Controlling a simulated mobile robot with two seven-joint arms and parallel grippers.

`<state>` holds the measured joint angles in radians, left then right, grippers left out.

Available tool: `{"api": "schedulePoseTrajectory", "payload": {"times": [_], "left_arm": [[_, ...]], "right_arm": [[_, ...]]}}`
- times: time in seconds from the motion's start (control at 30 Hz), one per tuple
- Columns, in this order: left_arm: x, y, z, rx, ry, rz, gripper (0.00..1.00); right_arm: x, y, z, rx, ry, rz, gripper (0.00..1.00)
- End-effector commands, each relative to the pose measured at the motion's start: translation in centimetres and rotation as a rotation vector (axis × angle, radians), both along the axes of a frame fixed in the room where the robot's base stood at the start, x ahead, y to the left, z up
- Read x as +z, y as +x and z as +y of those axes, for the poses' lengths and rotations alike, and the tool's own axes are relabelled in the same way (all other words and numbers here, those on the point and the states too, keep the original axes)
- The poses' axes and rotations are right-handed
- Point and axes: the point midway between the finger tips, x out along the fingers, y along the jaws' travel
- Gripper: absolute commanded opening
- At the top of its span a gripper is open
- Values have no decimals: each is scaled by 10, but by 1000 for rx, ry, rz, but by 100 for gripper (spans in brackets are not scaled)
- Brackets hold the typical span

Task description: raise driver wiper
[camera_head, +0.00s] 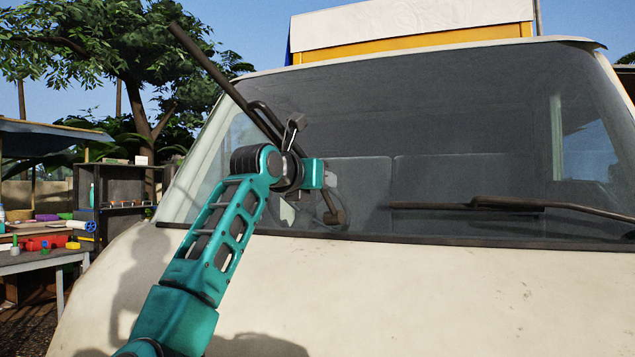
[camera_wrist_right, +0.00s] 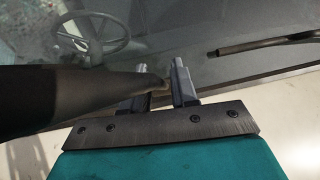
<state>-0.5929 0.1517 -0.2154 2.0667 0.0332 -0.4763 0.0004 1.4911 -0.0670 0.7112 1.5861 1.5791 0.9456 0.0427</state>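The driver wiper (camera_head: 215,70) is a long dark bar standing up at a slant off the windshield, on the left of the head view. Its lower arm (camera_head: 331,205) reaches down to the base of the glass, partly hidden behind my gripper. My right gripper (camera_head: 316,174) is beside the wiper, close to the glass. In the right wrist view, the dark wiper bar (camera_wrist_right: 60,103) crosses from the left and covers part of one finger. The fingers (camera_wrist_right: 158,90) stand apart. Whether they touch the wiper is unclear. My left gripper is out of view.
A second wiper (camera_head: 510,204) lies low along the right part of the windshield (camera_head: 450,120). The cream truck front (camera_head: 400,295) is below. A steering wheel (camera_wrist_right: 103,25) shows behind the glass. A table (camera_head: 40,260) with colored items stands at far left.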

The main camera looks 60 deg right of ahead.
Motion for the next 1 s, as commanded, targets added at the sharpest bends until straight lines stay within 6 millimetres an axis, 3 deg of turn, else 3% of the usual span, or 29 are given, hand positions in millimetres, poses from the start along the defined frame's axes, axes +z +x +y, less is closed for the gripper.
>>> {"api": "schedulePoseTrajectory", "payload": {"times": [0.1, 0.47, 1.0], "left_arm": [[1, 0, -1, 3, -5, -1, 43], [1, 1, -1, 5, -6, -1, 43], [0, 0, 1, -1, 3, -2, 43]], "right_arm": [[0, 0, 0, 1, -1, 0, 40], [1, 2, 10, 5, -2, 0, 40], [10, -5, 113, 4, -1, 1, 40]]}}
